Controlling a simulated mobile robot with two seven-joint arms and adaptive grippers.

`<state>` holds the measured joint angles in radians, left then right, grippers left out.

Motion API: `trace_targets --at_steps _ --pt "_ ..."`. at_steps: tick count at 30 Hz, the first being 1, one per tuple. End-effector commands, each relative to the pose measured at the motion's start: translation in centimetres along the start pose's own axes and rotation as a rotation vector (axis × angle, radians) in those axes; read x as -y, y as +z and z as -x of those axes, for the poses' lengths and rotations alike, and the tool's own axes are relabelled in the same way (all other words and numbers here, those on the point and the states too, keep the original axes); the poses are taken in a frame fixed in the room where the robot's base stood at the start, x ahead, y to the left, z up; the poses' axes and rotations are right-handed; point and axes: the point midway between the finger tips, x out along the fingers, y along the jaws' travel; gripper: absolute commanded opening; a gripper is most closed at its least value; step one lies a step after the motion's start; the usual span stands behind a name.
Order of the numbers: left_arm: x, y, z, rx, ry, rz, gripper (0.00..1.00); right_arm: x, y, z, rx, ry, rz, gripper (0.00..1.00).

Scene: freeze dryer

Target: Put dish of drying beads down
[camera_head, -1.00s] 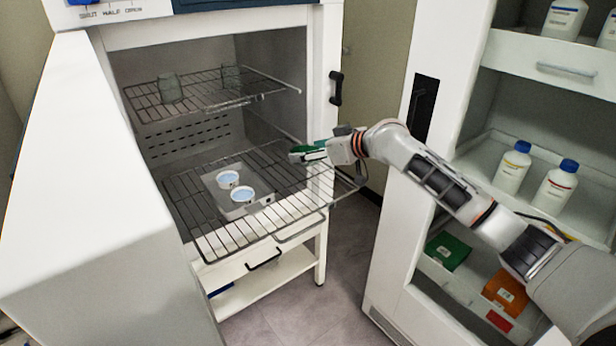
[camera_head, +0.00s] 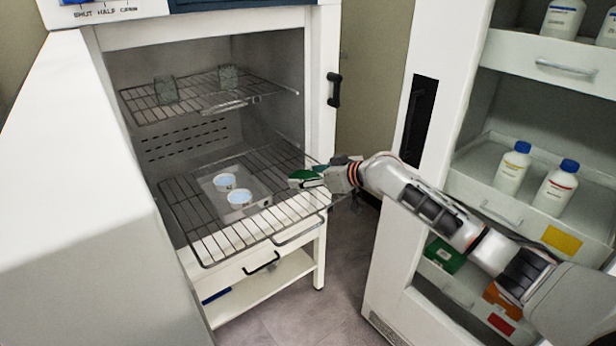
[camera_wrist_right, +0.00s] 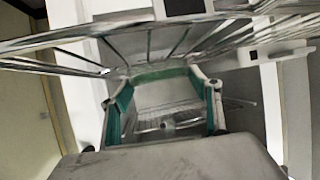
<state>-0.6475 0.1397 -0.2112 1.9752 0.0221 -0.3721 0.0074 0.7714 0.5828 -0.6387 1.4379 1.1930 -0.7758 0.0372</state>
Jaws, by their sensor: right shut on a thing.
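My right gripper (camera_head: 307,177) is at the right front of the lower wire shelf (camera_head: 190,217). In the right wrist view (camera_wrist_right: 163,100) its green-padded fingers stand apart with a greenish band and a greyish, see-through area between them. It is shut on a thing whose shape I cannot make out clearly. Two white round dishes with pale blue contents, a rear one (camera_head: 224,181) and a front one (camera_head: 240,197), sit on a grey tray (camera_head: 212,190) on that shelf, left of the gripper. I cannot tell whether they hold beads. My left gripper is not in view.
The dryer's upper wire shelf (camera_head: 200,105) bears two glass beakers (camera_head: 166,90). A cabinet with bottles (camera_head: 556,188) is at the right. The lower shelf is bare around the tray.

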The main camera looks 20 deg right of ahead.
Motion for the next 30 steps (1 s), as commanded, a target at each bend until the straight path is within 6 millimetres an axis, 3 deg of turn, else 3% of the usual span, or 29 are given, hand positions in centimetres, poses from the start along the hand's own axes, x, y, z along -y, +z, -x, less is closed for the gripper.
trace_targets --at_steps 1,2,3,17,30 --pt "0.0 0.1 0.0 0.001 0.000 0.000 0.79 0.0 0.2 -0.1 0.001 0.000 0.000 0.40" --pt "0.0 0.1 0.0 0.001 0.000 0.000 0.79 0.0 0.2 -0.1 0.001 0.000 0.000 0.67" --pt "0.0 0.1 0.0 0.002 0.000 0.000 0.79 0.0 0.2 -0.1 0.001 0.000 0.000 0.78" --pt "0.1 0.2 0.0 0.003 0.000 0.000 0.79 -0.1 -0.1 0.5 0.001 0.002 0.001 0.79" --pt "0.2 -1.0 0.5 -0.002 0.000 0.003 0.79 -0.1 -0.1 8.8 0.002 0.002 0.003 0.79"
